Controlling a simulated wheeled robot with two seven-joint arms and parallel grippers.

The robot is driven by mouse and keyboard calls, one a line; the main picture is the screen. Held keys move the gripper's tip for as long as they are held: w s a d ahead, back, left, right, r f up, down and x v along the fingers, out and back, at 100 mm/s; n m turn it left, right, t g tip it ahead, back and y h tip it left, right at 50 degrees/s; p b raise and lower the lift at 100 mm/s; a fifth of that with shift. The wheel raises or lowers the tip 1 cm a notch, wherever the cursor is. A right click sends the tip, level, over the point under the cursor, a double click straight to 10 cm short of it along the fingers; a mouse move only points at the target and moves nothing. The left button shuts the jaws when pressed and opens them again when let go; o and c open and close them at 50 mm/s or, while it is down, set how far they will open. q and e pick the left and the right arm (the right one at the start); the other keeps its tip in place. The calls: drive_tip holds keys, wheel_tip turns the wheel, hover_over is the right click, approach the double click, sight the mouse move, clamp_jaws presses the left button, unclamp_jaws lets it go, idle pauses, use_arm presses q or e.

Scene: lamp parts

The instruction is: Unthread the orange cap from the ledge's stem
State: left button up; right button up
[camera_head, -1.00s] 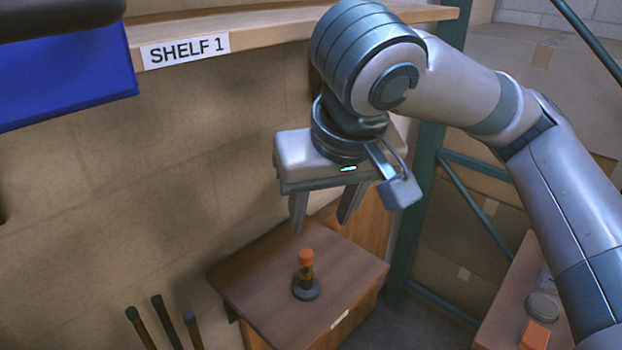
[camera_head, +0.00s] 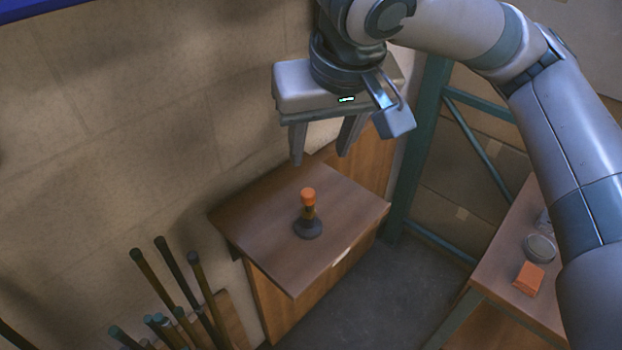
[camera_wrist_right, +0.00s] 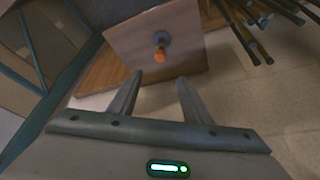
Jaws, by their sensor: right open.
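The orange cap (camera_head: 308,193) sits on top of a short brownish stem (camera_head: 308,212) that rises upright from a dark round base (camera_head: 308,229). The base rests on the wooden ledge (camera_head: 265,233). My right gripper (camera_head: 318,160) is open and empty, pointing down, above and apart from the cap. In the right wrist view the cap (camera_wrist_right: 160,56) shows ahead of the two spread fingers (camera_wrist_right: 158,85), with a clear gap between. My left gripper is not in view.
Several dark rods (camera_head: 185,285) stand at the lower left near the wall. A teal rack post (camera_head: 418,150) stands right of the ledge. A side table (camera_head: 500,250) at the right holds an orange block (camera_head: 529,279) and a round tin (camera_head: 540,248).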

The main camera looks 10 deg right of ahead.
sight(308, 192)
drive_tip(key=p+x, duration=0.1)
drive_tip(key=x, duration=1.3)
drive_tip(key=shift+s, duration=0.1)
drive_tip(key=shift+w+a+f, duration=0.1)
drive_tip(key=shift+w+f, duration=0.2)
drive_tip(key=shift+f, duration=0.5)
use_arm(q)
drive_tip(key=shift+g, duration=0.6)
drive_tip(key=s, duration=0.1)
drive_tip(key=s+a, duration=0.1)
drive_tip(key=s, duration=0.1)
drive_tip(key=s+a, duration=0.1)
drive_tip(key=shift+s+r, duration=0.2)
use_arm(e)
drive_tip(key=shift+c, duration=0.7)
